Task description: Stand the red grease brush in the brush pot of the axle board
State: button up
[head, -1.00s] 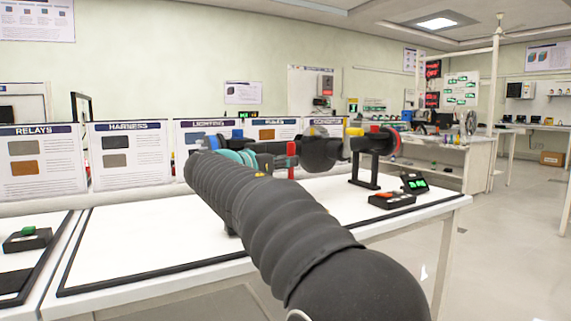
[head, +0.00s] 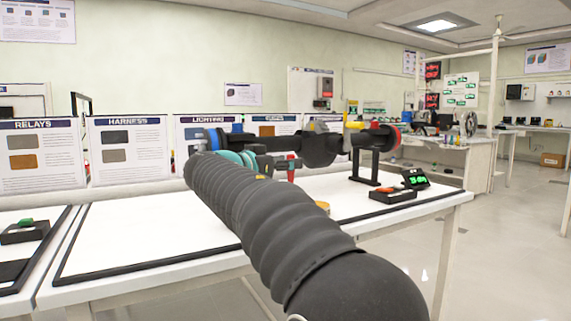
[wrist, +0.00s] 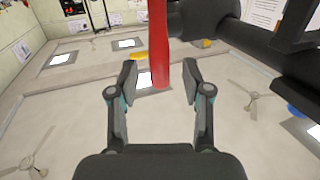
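The red grease brush (head: 291,168) shows in the head view as a short upright red piece below a dark axle bar (head: 320,150). In the wrist view the brush (wrist: 159,45) comes down from the top edge, its lower end between my fingers. My gripper (wrist: 160,72) is open around it, with a clear gap on each side. In the head view my arm hides most of the gripper. I cannot make out the brush pot for sure; a small orange-yellow round thing (head: 323,206) shows on the table, partly behind my arm.
The axle bar runs close above the gripper, with a black stand (head: 365,166) at its right. A black box with a red top (head: 393,195) and a small green display (head: 415,179) stand on the white table (head: 140,235). Upright posters line its back edge.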

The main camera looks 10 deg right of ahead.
jog(key=shift+a, duration=0.1)
jog(key=v, duration=1.1)
jog(key=shift+s+a, duration=0.3)
dwell(0.3)
jog(key=s+d+f+n+g+y+p, duration=0.4)
jog(key=s+d+f+n+y, duration=0.2)
jog(key=s+d+f, duration=0.5)
jog(key=s+f+n+y+p, duration=0.2)
jog(key=s+f+y, duration=0.2)
jog(key=s, duration=0.6)
jog(key=s+f+n+g+y+p, duration=0.1)
jog(key=s+f+n+y+p, duration=0.1)
jog(key=s+f, duration=0.6)
jog(key=s+y+p, duration=0.1)
jog(key=s+y, duration=0.1)
jog(key=s, duration=0.1)
jog(key=shift+n, duration=0.3)
